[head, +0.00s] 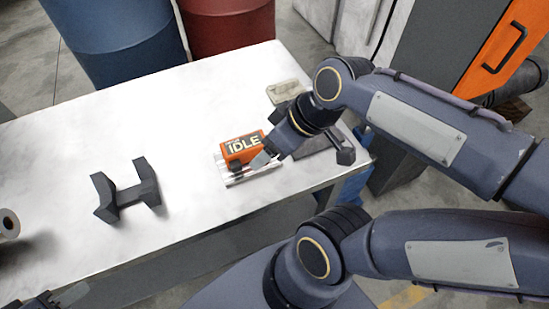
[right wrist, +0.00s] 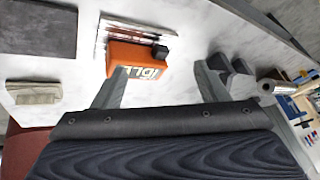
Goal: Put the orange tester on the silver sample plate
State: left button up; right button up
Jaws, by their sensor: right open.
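The orange tester (head: 242,147), marked IDLE and with a black knob, sits upright on the silver sample plate (head: 240,181). The plate's bare strip shows along its front edge. In the right wrist view the tester (right wrist: 128,56) is ahead of the left-hand finger, with the streaked silver plate (right wrist: 116,30) beyond it. My right gripper (head: 264,160) is beside the tester, its fingertips close to it; in the right wrist view my right gripper (right wrist: 163,86) has its fingers wide apart with nothing clamped. My left gripper (head: 66,297) shows only in part at the bottom left, away from the tester.
A dark two-ended stand (head: 127,196) is left on the white table (head: 165,110). A roll (head: 8,224) is at the left edge. Blue (head: 120,45) and red (head: 228,24) barrels stand behind the table.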

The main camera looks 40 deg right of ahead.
jog(key=s+m, duration=0.1)
jog(key=a+f+m, duration=0.1)
jog(key=m, duration=0.1)
jog(key=s+f+m+t, duration=0.1)
jog(key=shift+s+a+m, duration=0.2)
jog(key=shift+s+m, duration=0.1)
jog(key=shift+m, duration=0.1)
jog(key=shift+r+p, duration=0.4)
jog(key=shift+r, duration=0.05)
